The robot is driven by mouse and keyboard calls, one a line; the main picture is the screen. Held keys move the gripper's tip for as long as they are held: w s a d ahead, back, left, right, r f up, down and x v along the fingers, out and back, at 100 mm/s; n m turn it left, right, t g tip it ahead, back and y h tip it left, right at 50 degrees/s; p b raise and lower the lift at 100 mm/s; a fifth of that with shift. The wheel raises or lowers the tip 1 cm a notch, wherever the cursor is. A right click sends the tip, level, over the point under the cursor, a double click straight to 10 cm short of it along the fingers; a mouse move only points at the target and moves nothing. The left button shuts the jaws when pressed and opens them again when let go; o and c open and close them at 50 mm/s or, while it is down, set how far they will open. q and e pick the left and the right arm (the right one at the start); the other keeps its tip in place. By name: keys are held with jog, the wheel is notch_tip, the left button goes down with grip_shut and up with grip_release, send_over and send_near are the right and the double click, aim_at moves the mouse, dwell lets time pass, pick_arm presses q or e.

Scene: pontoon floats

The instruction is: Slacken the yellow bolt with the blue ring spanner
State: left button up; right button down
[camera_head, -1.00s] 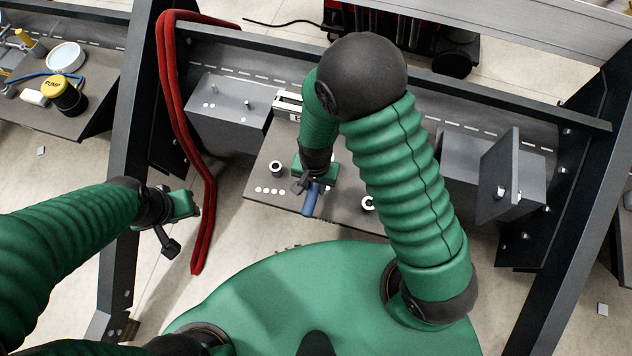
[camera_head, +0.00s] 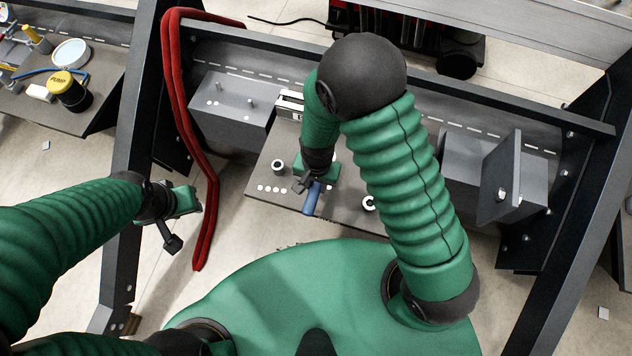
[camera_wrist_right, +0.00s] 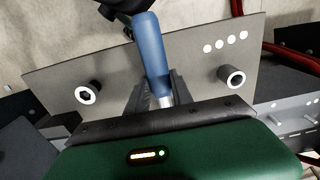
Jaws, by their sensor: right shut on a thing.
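The blue ring spanner (camera_head: 311,201) shows by its blue handle below my right gripper (camera_head: 306,182). In the right wrist view the blue handle (camera_wrist_right: 150,45) rises between the two dark fingers of the right gripper (camera_wrist_right: 154,92), which is shut on the spanner. A silvery part shows at the handle's lower end; the ring end is hidden. I cannot make out a yellow bolt in either view.
A grey plate (camera_head: 268,168) lies under the right gripper, with two round sockets (camera_head: 278,167) (camera_wrist_right: 87,93) and a row of white dots. Grey blocks stand at left (camera_head: 225,118) and right (camera_head: 470,165). A red hose (camera_head: 208,210) hangs at left. A yellow-lidded pump jar (camera_head: 70,95) stands farther left.

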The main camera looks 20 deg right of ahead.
jog(key=shift+f+b, duration=0.7)
jog(key=shift+f, duration=0.4)
jog(key=shift+d, duration=0.1)
jog(key=shift+s+d+n, duration=0.2)
jog(key=shift+d+n, duration=0.1)
jog(key=shift+n, duration=0.2)
jog(key=shift+s+d+n, duration=0.25)
jog(key=shift+d+n, duration=0.2)
jog(key=shift+n, duration=0.15)
jog(key=shift+d, duration=0.1)
jog(key=shift+s+d+n, duration=0.15)
jog(key=shift+d+n, duration=0.15)
jog(key=shift+n, duration=0.2)
jog(key=shift+d, duration=0.1)
dwell(0.3)
